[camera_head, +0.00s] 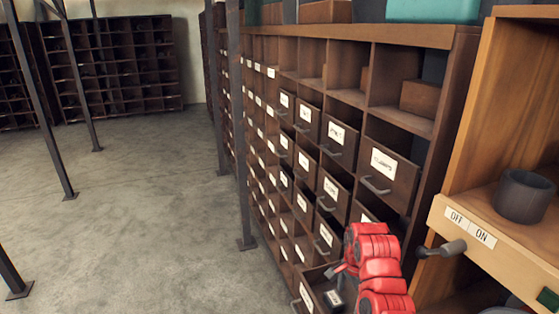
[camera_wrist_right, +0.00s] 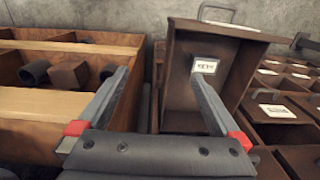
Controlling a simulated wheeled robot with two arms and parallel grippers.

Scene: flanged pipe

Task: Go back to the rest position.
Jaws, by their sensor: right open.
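My right arm, red, comes in at the bottom right of the head view. In the right wrist view my right gripper (camera_wrist_right: 160,73) is open, its two grey fingers apart with nothing held between them. A brown drawer (camera_wrist_right: 178,95) with a pale label and a metal handle is just beyond the fingers; I cannot tell whether they touch it. In the head view a drawer (camera_head: 311,290) at the bottom of the cabinet stands pulled out beside my arm. My left gripper is out of view.
A wooden drawer cabinet (camera_head: 440,38) runs along the right. Next to it is a bench with an OFF/ON label (camera_head: 470,227), a lever (camera_head: 443,249) and a dark cup (camera_head: 524,195). Thin metal posts (camera_head: 240,130) stand in the room. The concrete floor (camera_head: 150,210) at left is mostly clear.

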